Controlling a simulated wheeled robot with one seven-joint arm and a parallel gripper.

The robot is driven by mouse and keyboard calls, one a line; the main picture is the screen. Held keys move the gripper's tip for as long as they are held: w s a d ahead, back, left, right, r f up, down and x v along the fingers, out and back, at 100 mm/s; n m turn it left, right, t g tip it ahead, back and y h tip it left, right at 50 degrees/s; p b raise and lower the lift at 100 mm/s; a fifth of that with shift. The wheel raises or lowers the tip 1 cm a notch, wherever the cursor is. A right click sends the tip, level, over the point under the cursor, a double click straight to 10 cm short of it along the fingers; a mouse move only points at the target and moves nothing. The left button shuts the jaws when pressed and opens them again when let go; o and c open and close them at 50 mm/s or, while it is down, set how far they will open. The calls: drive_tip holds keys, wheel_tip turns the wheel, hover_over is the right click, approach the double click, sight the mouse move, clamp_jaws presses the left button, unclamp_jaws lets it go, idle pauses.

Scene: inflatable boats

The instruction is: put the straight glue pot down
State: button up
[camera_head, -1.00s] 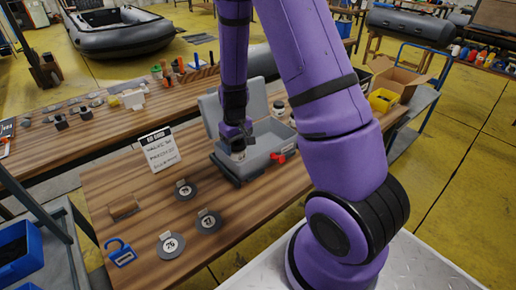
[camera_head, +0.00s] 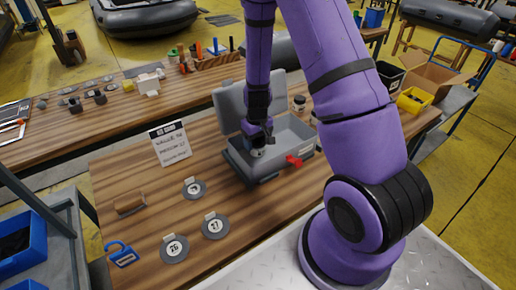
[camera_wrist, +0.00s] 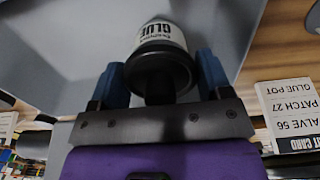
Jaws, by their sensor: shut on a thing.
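My gripper (camera_head: 258,142) is shut on the glue pot (camera_wrist: 163,35), a pot with a white label reading GLUE and a dark rim nearest me. The gripper's blue fingertips (camera_wrist: 160,82) stand on either side of the pot's dark, narrower part. In the head view the gripper points down over the left part of an open grey case (camera_head: 297,136), and the pot (camera_head: 257,153) is small and partly hidden below it. Grey case surface surrounds the pot in the wrist view. I cannot tell whether the pot touches the case floor.
A card (camera_head: 171,144) stands left of the case on the wooden bench (camera_head: 140,228). Round tags 26 (camera_head: 174,249) and 27 (camera_head: 215,227), another round tag (camera_head: 194,189), a brown block (camera_head: 129,203) and a blue padlock-shaped piece (camera_head: 122,256) lie on the bench. A jar (camera_head: 299,103) stands behind the case.

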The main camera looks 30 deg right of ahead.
sight(257, 149)
drive_tip(key=shift+f, duration=1.9)
drive_tip(key=shift+f, duration=0.1)
drive_tip(key=o, duration=1)
